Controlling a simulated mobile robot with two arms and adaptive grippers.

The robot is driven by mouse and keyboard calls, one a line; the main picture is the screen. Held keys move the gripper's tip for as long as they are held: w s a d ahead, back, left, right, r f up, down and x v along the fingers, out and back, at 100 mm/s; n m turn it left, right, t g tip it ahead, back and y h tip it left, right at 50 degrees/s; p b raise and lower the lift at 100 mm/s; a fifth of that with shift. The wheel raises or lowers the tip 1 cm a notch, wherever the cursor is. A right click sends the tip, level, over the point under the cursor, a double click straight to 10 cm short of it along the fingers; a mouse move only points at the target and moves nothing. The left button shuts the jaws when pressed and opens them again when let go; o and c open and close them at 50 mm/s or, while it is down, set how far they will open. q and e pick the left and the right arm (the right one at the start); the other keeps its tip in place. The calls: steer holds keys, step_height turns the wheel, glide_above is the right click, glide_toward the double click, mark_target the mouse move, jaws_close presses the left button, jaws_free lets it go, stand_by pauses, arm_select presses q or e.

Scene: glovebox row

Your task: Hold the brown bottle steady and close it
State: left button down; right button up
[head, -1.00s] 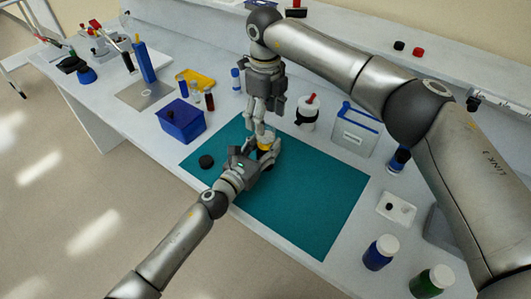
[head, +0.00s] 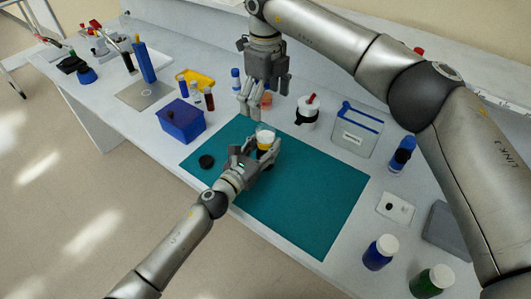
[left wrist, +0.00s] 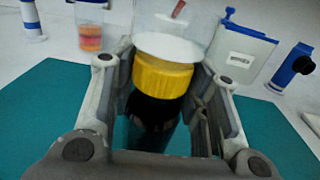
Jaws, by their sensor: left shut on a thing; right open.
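The brown bottle (left wrist: 152,112) looks nearly black in the left wrist view. It stands upright between the fingers of my left gripper (left wrist: 165,95), which is shut on its body. A ribbed yellow band with a pale white top (left wrist: 165,65) sits on its upper end; I cannot tell how firmly it is seated. In the head view its yellow and white top (head: 265,139) shows above my left gripper (head: 255,157). My right gripper (head: 249,112) is open and empty, above and behind the bottle, apart from it. A black cap (head: 206,161) lies on the mat to the left.
The teal mat (head: 310,205) is mostly clear to the right. A blue box (head: 182,122) and small vials stand left. A beaker with pink-orange contents (left wrist: 90,30), a white container (head: 307,112) and a blue-edged grey bin (head: 355,132) stand behind. Two capped jars (head: 378,254) (head: 432,282) stand front right.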

arm_select(q)
steer(key=shift+s+f, duration=0.15)
steer(key=shift+f, duration=0.35)
arm_select(e)
step_height(320, 180, up, 7)
arm_select(q)
steer(key=c, duration=1.1)
jaws_free()
steer(key=o, duration=0.4)
steer(key=shift+r, duration=0.1)
steer(key=shift+c, duration=0.2)
steer(key=shift+r, duration=0.1)
steer(key=shift+r, duration=0.1)
steer(key=shift+a, duration=0.1)
steer(key=v, duration=1.1)
steer(key=shift+s+a, duration=0.25)
